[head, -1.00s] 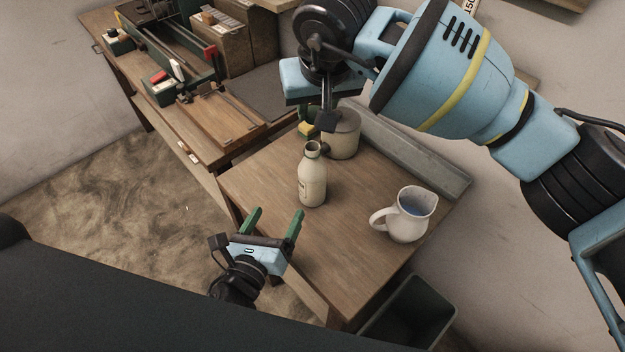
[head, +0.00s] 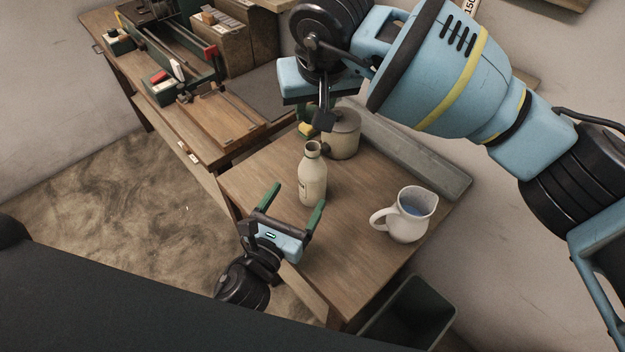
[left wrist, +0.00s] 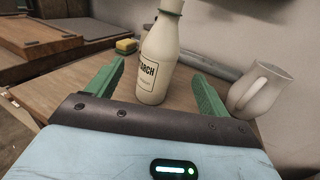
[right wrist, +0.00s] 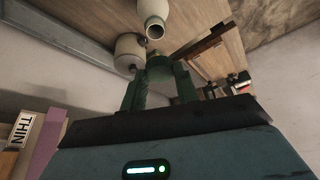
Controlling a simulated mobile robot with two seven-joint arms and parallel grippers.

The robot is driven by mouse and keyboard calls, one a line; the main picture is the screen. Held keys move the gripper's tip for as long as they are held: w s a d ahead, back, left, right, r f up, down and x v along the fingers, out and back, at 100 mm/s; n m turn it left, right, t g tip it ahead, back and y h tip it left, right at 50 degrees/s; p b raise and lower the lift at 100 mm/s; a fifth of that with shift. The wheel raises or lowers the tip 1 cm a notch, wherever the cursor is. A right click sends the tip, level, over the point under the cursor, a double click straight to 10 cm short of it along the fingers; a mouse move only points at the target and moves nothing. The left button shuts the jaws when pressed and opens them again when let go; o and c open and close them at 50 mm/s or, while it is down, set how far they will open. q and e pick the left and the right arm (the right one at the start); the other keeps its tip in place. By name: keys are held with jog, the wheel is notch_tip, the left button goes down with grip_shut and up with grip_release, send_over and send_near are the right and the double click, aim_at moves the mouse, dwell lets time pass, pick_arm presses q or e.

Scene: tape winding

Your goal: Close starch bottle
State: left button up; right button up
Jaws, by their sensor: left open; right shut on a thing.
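The starch bottle (head: 313,178) is cream and stands upright on the wooden table; its label shows in the left wrist view (left wrist: 150,72). Its mouth (right wrist: 155,29) is open in the right wrist view. My left gripper (head: 295,202) is open and low at the table's near edge; its fingers reach toward the bottle from both sides without visibly closing on it. My right gripper (right wrist: 160,85) is shut on a dark green rounded cap (right wrist: 160,67), apart from the bottle mouth. In the head view my right fingertips are mostly hidden behind the wrist.
A white pitcher (head: 408,215) with blue liquid stands right of the bottle. A lidded crock (head: 343,135) is behind it, with a yellow-green sponge (head: 306,130) beside it. A grey rail (head: 415,155) lines the back edge. A dark bin (head: 415,310) stands below the table.

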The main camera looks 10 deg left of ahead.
aim_at(315, 167)
pick_arm(q)
jog(key=w, duration=0.3)
jog(key=w+d, duration=0.1)
jog(key=w, duration=0.2)
jog(key=w+d, duration=0.1)
jog(key=w, duration=0.3)
jog(key=shift+s, duration=0.1)
jog(key=c, duration=1.5)
pick_arm(e)
jog(key=shift+f, duration=2.5)
